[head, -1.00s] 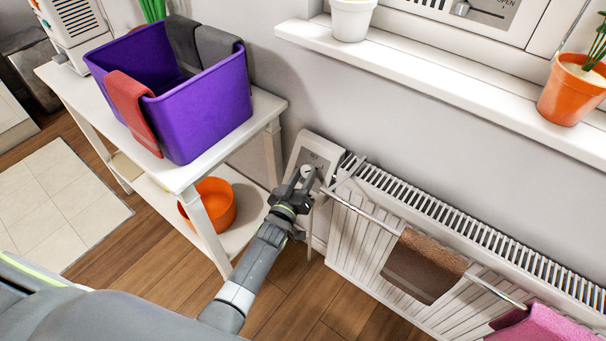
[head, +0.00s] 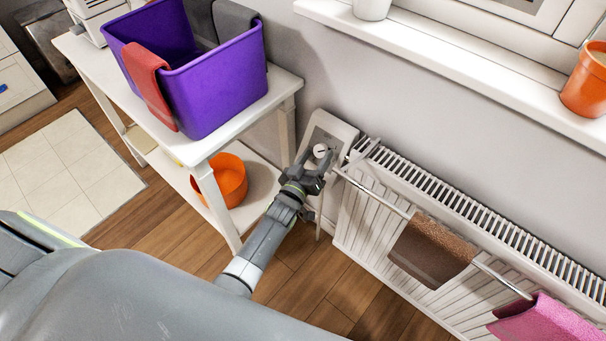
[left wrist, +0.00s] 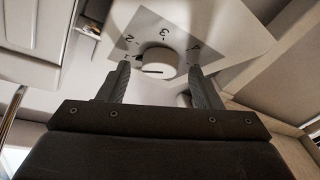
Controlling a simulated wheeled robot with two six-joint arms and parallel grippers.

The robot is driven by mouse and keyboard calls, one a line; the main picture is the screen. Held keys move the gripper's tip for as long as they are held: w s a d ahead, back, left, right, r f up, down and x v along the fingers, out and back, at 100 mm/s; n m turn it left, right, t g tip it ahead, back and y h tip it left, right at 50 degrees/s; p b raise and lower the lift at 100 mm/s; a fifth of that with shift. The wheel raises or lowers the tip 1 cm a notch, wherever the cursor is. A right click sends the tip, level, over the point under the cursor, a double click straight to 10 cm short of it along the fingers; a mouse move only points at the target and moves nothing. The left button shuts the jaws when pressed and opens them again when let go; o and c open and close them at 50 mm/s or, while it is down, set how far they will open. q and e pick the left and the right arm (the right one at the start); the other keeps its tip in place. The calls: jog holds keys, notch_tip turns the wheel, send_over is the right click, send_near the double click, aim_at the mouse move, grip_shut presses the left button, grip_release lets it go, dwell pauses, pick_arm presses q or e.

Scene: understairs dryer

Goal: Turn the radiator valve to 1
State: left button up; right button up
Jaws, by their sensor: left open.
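The radiator valve is a round white knob (head: 320,151) on a grey dial plate (head: 333,134) on a white panel, at the left end of the radiator. In the left wrist view the knob (left wrist: 157,62) has a dark pointer line on its face, lying roughly level. Digits 2, 3 and 4 read around it on the plate (left wrist: 178,27); a dark mark sits near the left fingertip, where the pointer's left end faces. My left gripper (head: 314,168) is open and empty, its fingers just short of the knob, one to each side. My right gripper is not in view.
The white radiator (head: 385,222) carries a rail with a brown towel (head: 432,250) and a pink towel (head: 545,322). A white table (head: 275,102) on the left holds a purple bin (head: 215,85); an orange bowl (head: 231,180) stands on its lower shelf. A windowsill (head: 450,55) juts out above.

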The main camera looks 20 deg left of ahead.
pick_arm(q)
jog(key=s+a+f+p, duration=0.1)
jog(key=s+a+p, duration=0.1)
jog(key=s, duration=1.4)
jog(key=shift+s+p, duration=0.4)
jog(key=shift+p, duration=0.1)
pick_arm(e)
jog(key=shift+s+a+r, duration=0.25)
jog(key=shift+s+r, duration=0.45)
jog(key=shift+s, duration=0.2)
